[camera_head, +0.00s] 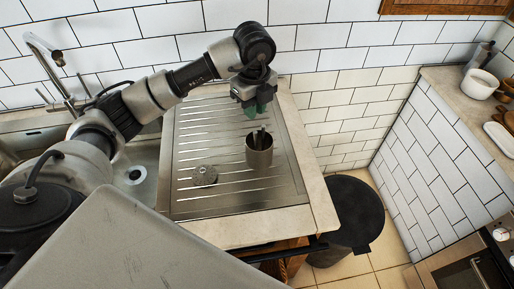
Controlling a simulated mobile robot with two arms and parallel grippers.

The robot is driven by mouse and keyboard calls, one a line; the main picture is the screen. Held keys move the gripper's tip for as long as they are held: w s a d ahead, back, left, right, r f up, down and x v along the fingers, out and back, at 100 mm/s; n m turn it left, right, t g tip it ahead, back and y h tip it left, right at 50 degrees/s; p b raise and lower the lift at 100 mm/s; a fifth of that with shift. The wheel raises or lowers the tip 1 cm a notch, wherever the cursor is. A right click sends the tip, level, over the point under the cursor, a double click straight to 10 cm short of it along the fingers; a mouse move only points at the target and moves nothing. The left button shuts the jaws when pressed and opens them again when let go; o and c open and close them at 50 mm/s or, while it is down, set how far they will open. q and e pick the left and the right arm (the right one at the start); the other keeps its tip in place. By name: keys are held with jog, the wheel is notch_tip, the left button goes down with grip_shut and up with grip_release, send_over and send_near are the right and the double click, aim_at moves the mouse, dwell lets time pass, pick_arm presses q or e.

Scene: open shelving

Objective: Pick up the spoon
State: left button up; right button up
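A metal cup (259,154) stands upright on the ribbed steel drainboard. Thin dark handles (260,135) stick up out of its top; one may be the spoon, but they are too small to tell apart. My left gripper (262,108) hangs over the cup with its fingers pointing down, close above the handles. Greenish finger pads show at its tip, and I cannot tell whether they are apart, shut or touching a handle. My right gripper is not in view.
A round metal strainer (205,175) lies on the drainboard (205,131) left of the cup. The sink with a tap (58,58) is further left. A tiled wall stands close behind. A dark round bin (352,212) stands on the floor at right, beyond the counter edge.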

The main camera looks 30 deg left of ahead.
aim_at(255, 135)
pick_arm(q)
notch_tip(255, 135, down, 4)
jog(key=shift+s+f+p, duration=0.1)
jog(key=shift+f+p, duration=0.05)
jog(key=shift+p, duration=0.25)
jog(key=shift+d+f+p, duration=0.1)
jog(key=shift+f+p, duration=0.2)
notch_tip(255, 135, down, 4)
jog(key=shift+d+r+p, duration=0.1)
jog(key=shift+r+p, duration=0.05)
jog(key=shift+p, duration=0.65)
jog(key=shift+f, duration=0.5)
grip_shut()
